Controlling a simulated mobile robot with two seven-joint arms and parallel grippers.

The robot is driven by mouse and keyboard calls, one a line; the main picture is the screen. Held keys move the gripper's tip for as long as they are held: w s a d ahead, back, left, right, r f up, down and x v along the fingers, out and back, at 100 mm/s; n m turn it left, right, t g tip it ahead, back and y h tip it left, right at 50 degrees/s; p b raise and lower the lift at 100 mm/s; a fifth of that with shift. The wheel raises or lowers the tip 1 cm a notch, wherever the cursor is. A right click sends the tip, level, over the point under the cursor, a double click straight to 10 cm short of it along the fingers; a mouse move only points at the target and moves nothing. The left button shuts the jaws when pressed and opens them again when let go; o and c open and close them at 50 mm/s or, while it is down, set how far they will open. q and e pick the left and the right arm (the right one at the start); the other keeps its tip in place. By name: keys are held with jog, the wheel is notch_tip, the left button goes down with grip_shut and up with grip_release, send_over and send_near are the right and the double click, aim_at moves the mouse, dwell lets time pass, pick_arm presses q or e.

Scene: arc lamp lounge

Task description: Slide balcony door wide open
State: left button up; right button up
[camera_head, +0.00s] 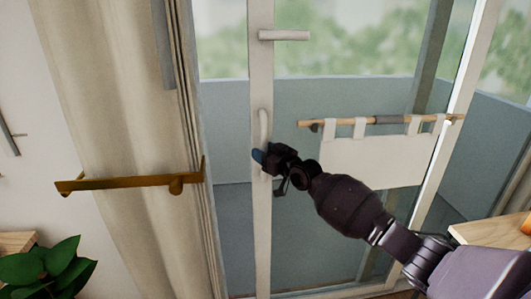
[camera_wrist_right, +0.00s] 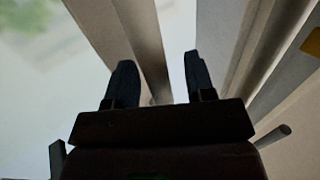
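The balcony door (camera_head: 261,215) is a glass panel with a white upright frame. A pale vertical pull handle (camera_head: 264,125) is on that upright, and a horizontal lever (camera_head: 284,35) is higher up. My right gripper (camera_head: 261,158) is at the upright, by the lower end of the pull handle. In the right wrist view its two dark fingers (camera_wrist_right: 160,82) are apart, with pale frame edges beyond them. I cannot tell whether the handle is between the fingers. My left gripper is not in view.
A beige curtain (camera_head: 125,100) hangs at the left, with a brass bar (camera_head: 130,182) before it. A plant (camera_head: 48,267) is at lower left. A cloth on a wooden rod (camera_head: 375,158) hangs right of the upright. A wooden tabletop (camera_head: 490,229) is at right.

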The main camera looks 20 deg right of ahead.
jog(key=shift+d, duration=0.1)
pick_arm(q)
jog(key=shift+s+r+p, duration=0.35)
jog(key=shift+p, duration=0.45)
pick_arm(e)
jog(key=v, duration=1)
jog(key=shift+s, duration=0.4)
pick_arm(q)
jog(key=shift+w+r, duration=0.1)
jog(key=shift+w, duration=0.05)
